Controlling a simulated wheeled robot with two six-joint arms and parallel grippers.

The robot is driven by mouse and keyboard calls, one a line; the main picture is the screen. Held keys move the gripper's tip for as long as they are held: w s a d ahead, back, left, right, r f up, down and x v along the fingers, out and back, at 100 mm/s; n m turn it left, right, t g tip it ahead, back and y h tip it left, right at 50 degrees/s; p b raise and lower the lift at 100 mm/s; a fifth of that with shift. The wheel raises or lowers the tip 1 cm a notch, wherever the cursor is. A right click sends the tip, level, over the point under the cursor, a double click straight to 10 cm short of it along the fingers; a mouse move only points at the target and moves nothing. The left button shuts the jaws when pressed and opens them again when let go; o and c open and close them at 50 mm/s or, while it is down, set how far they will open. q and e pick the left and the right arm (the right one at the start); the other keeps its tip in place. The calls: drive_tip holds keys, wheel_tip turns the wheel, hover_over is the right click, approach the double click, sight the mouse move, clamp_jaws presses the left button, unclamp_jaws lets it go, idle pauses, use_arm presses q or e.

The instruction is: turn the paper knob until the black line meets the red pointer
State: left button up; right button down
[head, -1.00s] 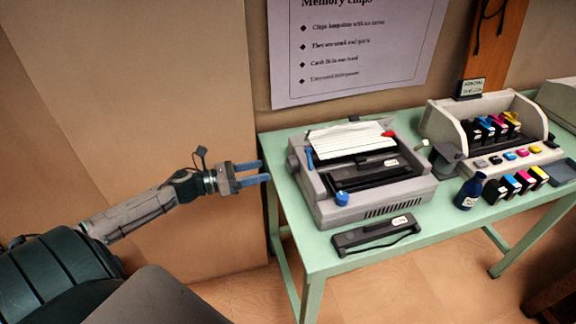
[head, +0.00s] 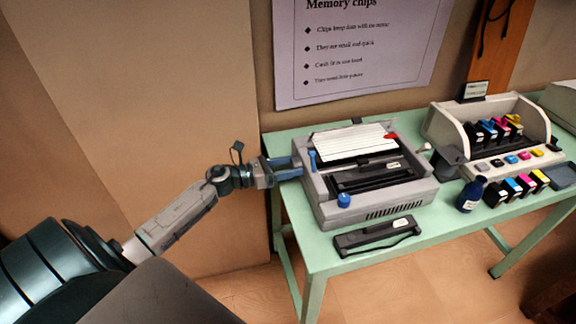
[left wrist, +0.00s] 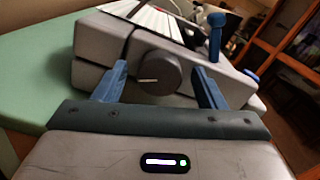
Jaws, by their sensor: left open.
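The grey printer (head: 327,212) stands on the green table with lined white paper (head: 350,142) at its top. The paper knob (left wrist: 160,72), a dark grey disc with a pale mark, sticks out of its side in the left wrist view. My left gripper (head: 295,168) is open at the printer's left side. In the left wrist view its blue fingers (left wrist: 159,69) stand on either side of the knob, with gaps, not closed on it. A red pointer (head: 391,136) shows at the paper's right edge. I cannot make out the black line. My right gripper is out of view.
A blue button (head: 344,200) and a blue lever (head: 312,158) are on the printer. A dark cartridge (head: 375,238) lies in front. A blue bottle (head: 469,194) and a machine with colour cartridges (head: 442,127) stand at right. The table's left edge is close to my gripper.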

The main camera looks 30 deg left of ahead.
use_arm(q)
drive_tip(key=c, duration=1)
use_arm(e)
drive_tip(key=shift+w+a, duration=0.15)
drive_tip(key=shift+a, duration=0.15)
